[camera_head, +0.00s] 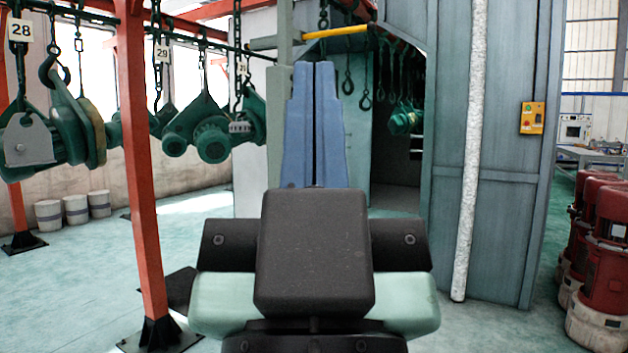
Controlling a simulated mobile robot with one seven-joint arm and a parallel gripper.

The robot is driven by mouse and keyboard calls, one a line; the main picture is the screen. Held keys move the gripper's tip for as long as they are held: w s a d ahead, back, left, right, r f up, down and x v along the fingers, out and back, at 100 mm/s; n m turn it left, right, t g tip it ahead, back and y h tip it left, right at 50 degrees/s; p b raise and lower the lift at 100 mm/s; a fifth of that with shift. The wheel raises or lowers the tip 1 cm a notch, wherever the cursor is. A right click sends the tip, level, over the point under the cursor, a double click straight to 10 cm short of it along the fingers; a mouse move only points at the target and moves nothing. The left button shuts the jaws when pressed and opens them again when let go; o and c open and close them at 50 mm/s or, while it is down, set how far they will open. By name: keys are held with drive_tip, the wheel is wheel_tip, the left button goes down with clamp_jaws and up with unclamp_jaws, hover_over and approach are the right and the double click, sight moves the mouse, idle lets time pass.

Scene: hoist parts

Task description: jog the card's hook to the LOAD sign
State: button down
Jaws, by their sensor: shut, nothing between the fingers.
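Hooks hang on chains from an overhead rail at the left. Number cards mark several of them: card 28 (20,30) at far left, card 29 (162,54) farther in, and a smaller card (241,68) whose number I cannot read surely. A dark hook (55,70) beside card 28 carries green parts. I see no sign reading LOAD. A yellow control box (532,118) with small buttons is on the grey-blue wall at right. My gripper (315,68) is in the middle with its blue fingers together and empty, pointing away from me, apart from the hanging parts and the box.
A red post (143,190) stands at left, close to my arm. A grey-blue booth (495,150) with a dark opening stands ahead; empty hooks (365,95) hang inside. Red machines (603,250) stand at right. Pale drums (75,208) stand at the left wall. Floor between is clear.

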wheel_tip(320, 180, up, 22)
drive_tip(key=p, duration=2.2)
drive_tip(key=shift+r, duration=0.2)
drive_tip(key=shift+w, duration=0.1)
